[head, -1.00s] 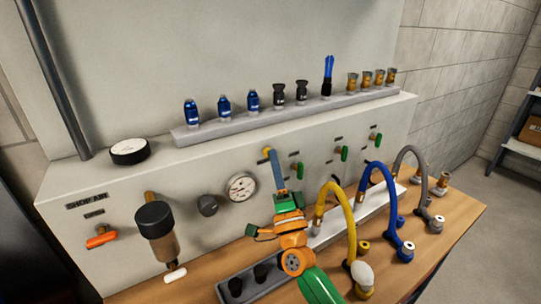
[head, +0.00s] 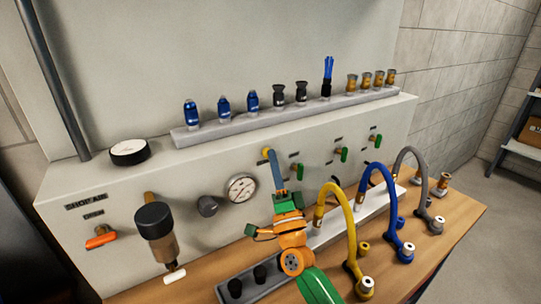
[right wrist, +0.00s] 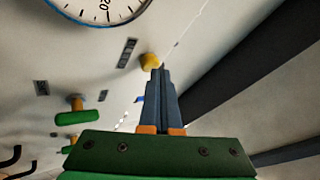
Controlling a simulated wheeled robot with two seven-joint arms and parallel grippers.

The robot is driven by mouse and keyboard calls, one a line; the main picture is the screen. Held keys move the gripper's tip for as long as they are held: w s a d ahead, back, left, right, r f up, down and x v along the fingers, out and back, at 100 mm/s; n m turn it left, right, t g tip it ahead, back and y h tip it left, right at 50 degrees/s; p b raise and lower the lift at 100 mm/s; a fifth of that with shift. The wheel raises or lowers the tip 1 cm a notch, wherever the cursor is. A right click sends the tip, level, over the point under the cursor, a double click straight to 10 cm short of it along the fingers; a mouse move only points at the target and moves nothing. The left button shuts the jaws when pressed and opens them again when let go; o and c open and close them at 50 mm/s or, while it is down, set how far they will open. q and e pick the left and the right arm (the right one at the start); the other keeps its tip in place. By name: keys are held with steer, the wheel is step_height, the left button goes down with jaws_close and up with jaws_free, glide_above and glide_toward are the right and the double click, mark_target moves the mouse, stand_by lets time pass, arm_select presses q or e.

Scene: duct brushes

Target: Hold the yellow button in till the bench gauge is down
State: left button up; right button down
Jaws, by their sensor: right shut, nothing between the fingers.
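The yellow button (head: 265,151) is on the front of the grey bench panel, and it also shows in the right wrist view (right wrist: 149,61). My right gripper (head: 269,157) is shut and empty, its fingertips at the button. In the right wrist view its tips (right wrist: 160,70) overlap the button's edge; I cannot tell how far it is pressed in. A round white dial gauge (head: 242,188) sits on the panel left of the gripper; part of its dial shows in the right wrist view (right wrist: 98,8). Its needle is too small to read. My left gripper is not in view.
An orange-handled valve (head: 101,237) and a filter bowl (head: 160,235) are at the panel's left. Green-handled valves (head: 341,154) are to the right. Yellow (head: 347,222), blue (head: 389,200) and grey (head: 417,165) hoses arch over the wooden bench. A rail of fittings (head: 215,129) lines the top.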

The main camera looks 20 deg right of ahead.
stand_by(0.8)
steer(key=shift+s+d+p, duration=0.1)
steer(key=shift+s+p, duration=0.45)
steer(key=shift+s, duration=0.35)
steer(key=shift+s, duration=0.1)
steer(key=s, duration=0.1)
steer(key=s+p, duration=0.1)
steer(key=s, duration=0.1)
steer(key=s+p, duration=0.1)
steer(key=shift+s+d, duration=0.35)
steer(key=shift+f, duration=0.1)
